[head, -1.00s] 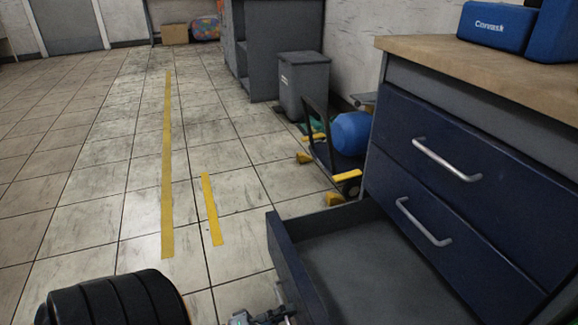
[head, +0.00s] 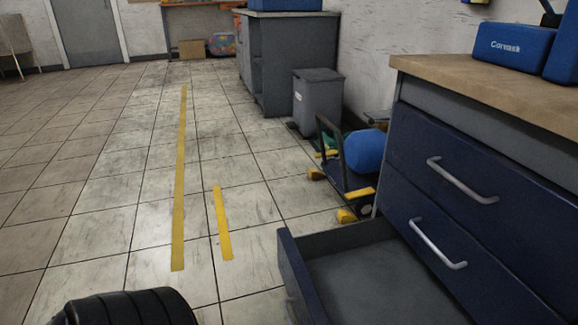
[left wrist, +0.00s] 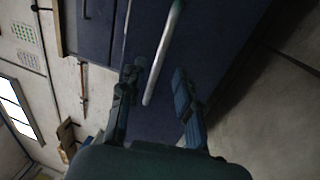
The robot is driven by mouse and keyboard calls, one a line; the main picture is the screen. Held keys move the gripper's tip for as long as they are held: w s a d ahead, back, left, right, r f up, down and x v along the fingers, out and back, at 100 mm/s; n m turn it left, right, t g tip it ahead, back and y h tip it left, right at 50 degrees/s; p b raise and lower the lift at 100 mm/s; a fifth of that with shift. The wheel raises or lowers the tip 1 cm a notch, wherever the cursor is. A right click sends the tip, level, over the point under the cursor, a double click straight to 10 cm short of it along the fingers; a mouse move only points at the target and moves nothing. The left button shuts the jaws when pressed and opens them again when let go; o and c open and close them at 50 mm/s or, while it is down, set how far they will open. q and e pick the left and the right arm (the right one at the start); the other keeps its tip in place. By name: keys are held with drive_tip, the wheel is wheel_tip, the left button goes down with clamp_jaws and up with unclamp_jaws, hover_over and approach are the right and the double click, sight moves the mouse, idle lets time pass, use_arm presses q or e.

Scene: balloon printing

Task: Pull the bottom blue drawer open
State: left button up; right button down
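The bottom blue drawer (head: 292,278) stands pulled out from the cabinet in the head view, its grey inside (head: 375,280) empty where it shows. Its front is partly cut off by the lower edge. In the left wrist view my left gripper (left wrist: 156,78) has its two fingers apart in front of a blue drawer front (left wrist: 150,122). A pale metal handle (left wrist: 163,50) runs between the fingertips in the picture, with gaps on both sides. I cannot tell whether the handle lies within the fingers' reach. My right gripper is not in view.
Two blue drawers with handles (head: 462,181) (head: 438,243) above are shut. A wooden worktop (head: 480,85) carries blue cases (head: 507,50). A trolley (head: 345,170) with a blue ball-like object (head: 365,151) and a grey bin (head: 317,99) stand behind. The tiled floor at left is clear.

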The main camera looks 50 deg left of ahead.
use_arm(q)
drive_tip(key=v, duration=0.6)
idle(0.5)
